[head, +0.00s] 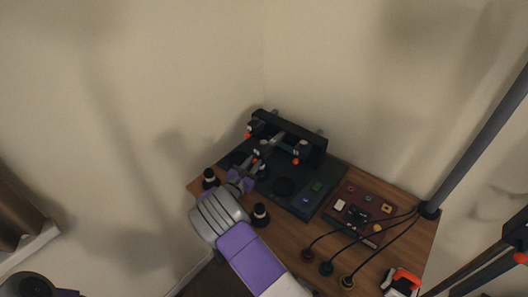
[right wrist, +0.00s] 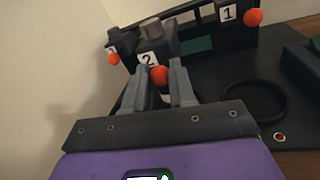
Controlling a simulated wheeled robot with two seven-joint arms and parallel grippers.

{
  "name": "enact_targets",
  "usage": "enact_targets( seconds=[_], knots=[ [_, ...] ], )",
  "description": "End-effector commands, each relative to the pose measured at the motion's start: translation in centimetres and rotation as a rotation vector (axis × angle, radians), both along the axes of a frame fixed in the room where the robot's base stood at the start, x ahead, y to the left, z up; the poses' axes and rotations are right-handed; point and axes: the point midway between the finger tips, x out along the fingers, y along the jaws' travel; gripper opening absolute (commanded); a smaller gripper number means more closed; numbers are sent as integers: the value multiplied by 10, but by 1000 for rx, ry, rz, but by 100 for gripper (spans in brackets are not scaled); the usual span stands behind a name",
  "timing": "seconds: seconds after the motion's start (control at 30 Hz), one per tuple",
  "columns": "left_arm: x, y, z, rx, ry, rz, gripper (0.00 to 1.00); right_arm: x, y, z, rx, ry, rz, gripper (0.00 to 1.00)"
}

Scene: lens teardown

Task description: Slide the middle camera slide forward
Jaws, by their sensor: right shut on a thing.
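The middle camera slide (right wrist: 150,48), a dark block labelled 2, shows in the right wrist view with an orange ball knob (right wrist: 158,75). My right gripper (right wrist: 159,80) has its two grey fingers on either side of this knob and is shut on it. In the head view my right gripper (head: 262,158) reaches from below to the middle of the black slide rig (head: 318,150); the fingers partly cover the middle slide there.
Slide 1 has an orange knob (right wrist: 253,17) at right; another slide's knob (right wrist: 114,59) is at left. A dark ring (right wrist: 254,100) lies on the black mat. Black-and-white pieces (head: 260,214) stand near my right wrist. A red panel (head: 358,212) with cables is at right on the wooden table (head: 405,250).

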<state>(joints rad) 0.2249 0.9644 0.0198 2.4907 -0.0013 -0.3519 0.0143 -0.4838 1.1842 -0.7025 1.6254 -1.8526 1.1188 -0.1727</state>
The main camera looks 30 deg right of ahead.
Motion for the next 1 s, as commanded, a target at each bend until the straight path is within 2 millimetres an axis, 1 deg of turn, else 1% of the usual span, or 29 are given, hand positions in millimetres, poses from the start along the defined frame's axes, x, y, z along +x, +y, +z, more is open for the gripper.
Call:
enact_targets(
  seconds=[0.03, 0.13, 0.27, 0.5, 0.53, 0.67, 0.7, 0.93, 1.0],
  knots=[
    [0, 0, 4, 0, 0, 0, 43, -3, 12, 1, 1, 3, 6, 0],
    [0, 0, 6, 0, 0, 0, 43, -9, 24, 1, 0, 2, 4, 0],
    [0, 0, 6, 0, 0, 0, 43, -12, 29, 0, 0, 1, 1, 0],
    [0, 0, 5, 0, 0, 0, 43, -12, 30, -2, 2, 3, 3, 0],
    [0, 0, 5, 0, 0, 0, 43, -12, 30, -2, 2, 3, 3, 28],
    [0, 0, 5, 0, 0, 0, 43, -12, 30, -1, 2, 2, 3, 48],
    [0, 0, 5, 0, 0, 0, 43, -12, 30, -1, 1, 2, 2, 50],
    [0, 0, 5, 0, 0, 0, 43, -12, 28, 0, 0, 0, 1, 50],
    [0, 0, 6, 0, 0, 0, 43, -13, 31, 0, 0, 0, 2, 50]
  ],
)
